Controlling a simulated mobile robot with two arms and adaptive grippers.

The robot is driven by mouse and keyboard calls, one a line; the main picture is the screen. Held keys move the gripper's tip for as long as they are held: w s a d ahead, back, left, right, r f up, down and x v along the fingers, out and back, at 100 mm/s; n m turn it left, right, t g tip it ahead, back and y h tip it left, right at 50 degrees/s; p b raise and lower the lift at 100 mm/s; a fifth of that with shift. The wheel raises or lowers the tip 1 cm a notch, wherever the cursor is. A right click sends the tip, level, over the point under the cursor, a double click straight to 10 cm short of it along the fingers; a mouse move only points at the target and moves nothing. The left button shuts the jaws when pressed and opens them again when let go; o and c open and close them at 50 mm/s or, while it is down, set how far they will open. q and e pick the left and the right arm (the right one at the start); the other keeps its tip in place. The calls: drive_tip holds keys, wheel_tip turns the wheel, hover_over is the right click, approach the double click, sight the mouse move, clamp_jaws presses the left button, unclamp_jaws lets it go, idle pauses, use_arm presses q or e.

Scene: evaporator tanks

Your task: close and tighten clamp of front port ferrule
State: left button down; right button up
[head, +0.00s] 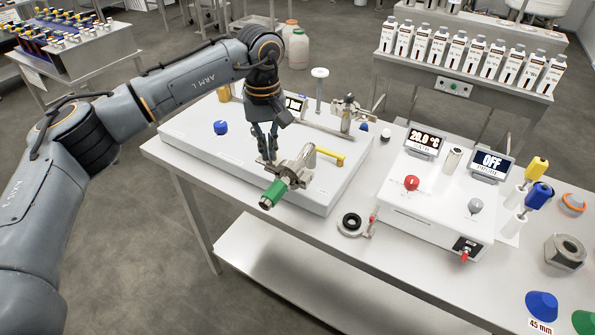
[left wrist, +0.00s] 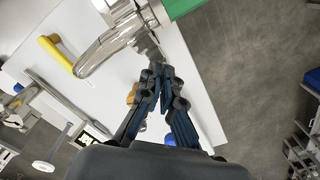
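The front port (head: 295,168) is a shiny steel fitting on the white evaporator unit, with a green-ended part (head: 273,194) pointing toward the front. The steel clamp (head: 270,171) is at the joint between them; it also shows in the left wrist view (left wrist: 148,22). My left gripper (head: 267,161) points down at the clamp. In the left wrist view its fingertips (left wrist: 161,73) are close together beside the clamp. Whether a part of the clamp lies between them is hidden. I cannot tell whether the clamp is fully closed. My right gripper is not in view.
A yellow handle (head: 330,155) sticks out beside the port. A white control box (head: 435,215) stands further right. The floor at front left is clear.

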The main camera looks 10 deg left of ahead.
use_arm(q)
drive_tip(key=shift+m, duration=0.8)
drive_tip(key=shift+m, duration=1.2)
drive_tip(key=shift+m, duration=1.1)
drive_tip(key=shift+m, duration=1.1)
